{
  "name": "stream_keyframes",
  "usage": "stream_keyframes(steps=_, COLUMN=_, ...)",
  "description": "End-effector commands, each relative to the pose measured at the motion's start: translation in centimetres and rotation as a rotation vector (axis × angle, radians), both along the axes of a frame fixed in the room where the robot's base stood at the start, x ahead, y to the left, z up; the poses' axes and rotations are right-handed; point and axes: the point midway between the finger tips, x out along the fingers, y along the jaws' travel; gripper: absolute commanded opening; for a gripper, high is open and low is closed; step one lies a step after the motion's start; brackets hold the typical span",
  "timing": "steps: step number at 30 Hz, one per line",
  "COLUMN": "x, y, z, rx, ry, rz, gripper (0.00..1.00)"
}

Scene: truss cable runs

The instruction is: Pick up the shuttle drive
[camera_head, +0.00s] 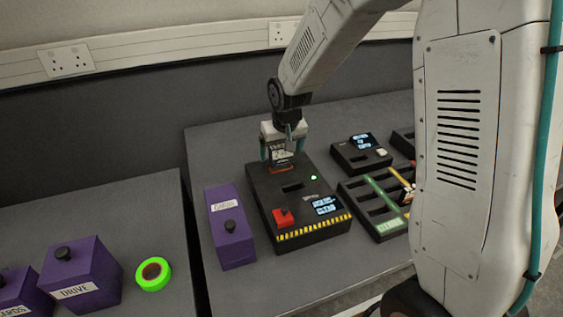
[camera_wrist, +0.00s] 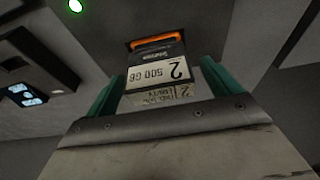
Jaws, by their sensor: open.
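A drive with a dark top and pale label reading "2" and "500 GB" (camera_wrist: 158,73) stands upright in an orange-edged slot in the wrist view. It also shows below my gripper in the head view (camera_head: 281,156), sticking up from the back of a black dock (camera_head: 268,205). No marking that I can read says "shuttle". My gripper (camera_wrist: 160,98) is open, its teal fingers to the left and right of the drive's near end. In the head view my gripper (camera_head: 279,151) points down over that slot. Whether the fingers touch the drive cannot be told.
The dock has a red switch (camera_head: 283,217), a small screen (camera_head: 324,205) and an empty slot. A purple box (camera_head: 232,246) stands close on its left. A black tray (camera_head: 377,208) and a small black device (camera_head: 361,155) lie to the right.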

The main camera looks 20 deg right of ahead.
Motion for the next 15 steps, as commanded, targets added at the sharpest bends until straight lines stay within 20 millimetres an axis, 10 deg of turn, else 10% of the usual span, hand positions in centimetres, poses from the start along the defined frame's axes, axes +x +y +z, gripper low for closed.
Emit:
stream_keyframes(steps=12, x=0.5, y=0.0, z=-1.8, rx=0.000, ry=-0.001, rz=0.001, gripper=0.89)
stream_keyframes(steps=15, x=0.5, y=0.0, z=-1.8, rx=0.000, ry=-0.001, rz=0.001, gripper=0.61)
